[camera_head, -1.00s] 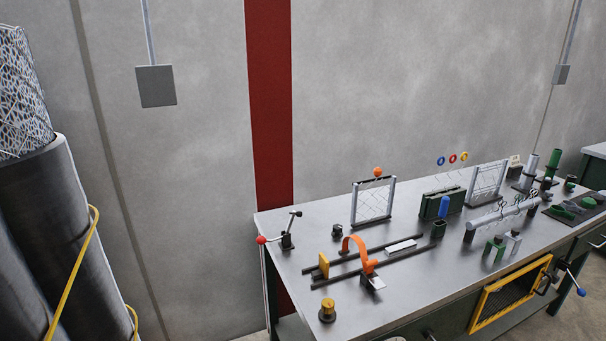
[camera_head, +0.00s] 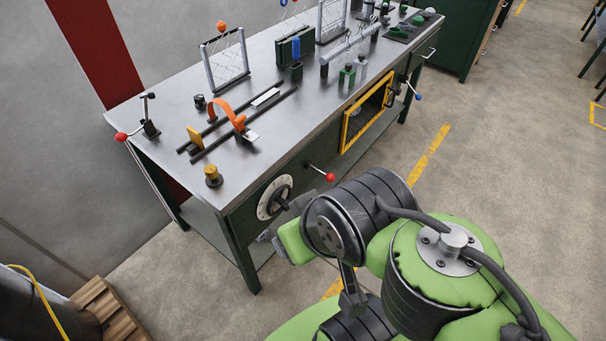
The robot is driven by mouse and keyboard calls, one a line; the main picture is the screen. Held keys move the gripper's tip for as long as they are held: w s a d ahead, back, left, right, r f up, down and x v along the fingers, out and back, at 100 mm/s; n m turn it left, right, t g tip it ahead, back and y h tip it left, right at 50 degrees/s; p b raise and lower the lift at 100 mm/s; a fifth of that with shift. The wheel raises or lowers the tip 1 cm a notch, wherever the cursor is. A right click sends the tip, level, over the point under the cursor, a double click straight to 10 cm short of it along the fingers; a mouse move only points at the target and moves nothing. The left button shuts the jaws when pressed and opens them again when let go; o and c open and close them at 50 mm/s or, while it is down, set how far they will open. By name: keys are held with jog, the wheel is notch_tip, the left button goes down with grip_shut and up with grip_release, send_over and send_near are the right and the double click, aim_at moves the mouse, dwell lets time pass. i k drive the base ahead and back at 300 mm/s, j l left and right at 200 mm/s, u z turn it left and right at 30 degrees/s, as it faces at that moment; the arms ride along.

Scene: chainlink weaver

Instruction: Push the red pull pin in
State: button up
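A red ball knob (camera_head: 330,177) sits on the end of a short metal rod on the bench's front face, to the right of a pale round dial (camera_head: 275,197). The rod sticks out from the green front panel, and I take it for the red pull pin. Another red ball (camera_head: 121,137) is on a lever at the left end of the bench top. My green and black arm fills the lower right, below and right of the knob. My gripper does not show clearly, and nothing of mine visibly touches the knob.
The steel bench top (camera_head: 180,105) carries wire frames, dark rails with an orange arch (camera_head: 224,112), and a brass knob (camera_head: 213,176). A yellow-framed mesh panel (camera_head: 366,113) is right of the knob. Wooden slats (camera_head: 108,310) lie at lower left. The floor to the right is open.

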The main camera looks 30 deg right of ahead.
aim_at(331, 177)
jog(key=z, duration=1.1)
